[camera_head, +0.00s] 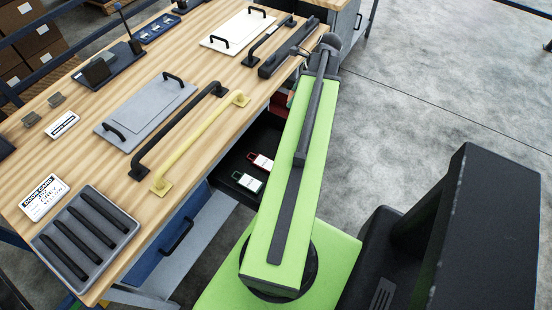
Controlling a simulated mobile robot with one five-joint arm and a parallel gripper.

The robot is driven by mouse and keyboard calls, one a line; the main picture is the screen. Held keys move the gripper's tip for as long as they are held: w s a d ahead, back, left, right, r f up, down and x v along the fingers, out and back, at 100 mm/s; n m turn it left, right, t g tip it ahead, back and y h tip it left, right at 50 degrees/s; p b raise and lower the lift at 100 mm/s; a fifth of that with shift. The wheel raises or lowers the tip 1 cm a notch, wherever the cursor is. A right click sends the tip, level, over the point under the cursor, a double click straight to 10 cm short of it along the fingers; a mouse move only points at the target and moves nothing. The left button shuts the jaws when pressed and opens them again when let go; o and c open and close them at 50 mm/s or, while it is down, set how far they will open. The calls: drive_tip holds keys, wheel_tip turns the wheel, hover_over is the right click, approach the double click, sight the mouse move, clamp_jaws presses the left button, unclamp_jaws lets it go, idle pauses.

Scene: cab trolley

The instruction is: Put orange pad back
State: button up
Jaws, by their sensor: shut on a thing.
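My green arm reaches away from me, past the table's right edge. My gripper (298,52) shows only in small part, as dark pieces beside the arm's far end; its fingertips cannot be made out. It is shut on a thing. A small orange-red patch (291,98) shows at the arm's left edge, just below the gripper and above the open drawer's far side. It looks like the orange pad, mostly hidden by my arm.
The wooden table (90,145) bears a yellow handle (203,138), black handles, panels and a grey tray (46,243) of black bars. Open floor lies right.

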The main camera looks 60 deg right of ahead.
drive_tip(key=b, duration=1.3)
hover_over(271, 145)
drive_tip(key=s, duration=0.2)
wheel_tip(271, 145, down, 16)
drive_tip(key=shift+n, duration=0.3)
drive_tip(key=f+b, duration=0.6)
drive_tip(key=f, duration=0.1)
drive_tip(key=f+b, duration=0.3)
drive_tip(key=b, duration=0.1)
drive_tip(key=shift+w+d+f, duration=0.25)
drive_tip(key=shift+w+f, duration=0.1)
drive_tip(key=shift+f, duration=0.05)
drive_tip(key=o, duration=1.5)
drive_tip(key=shift+r, duration=0.1)
drive_tip(key=shift+c, duration=0.2)
drive_tip(key=shift+r, duration=0.1)
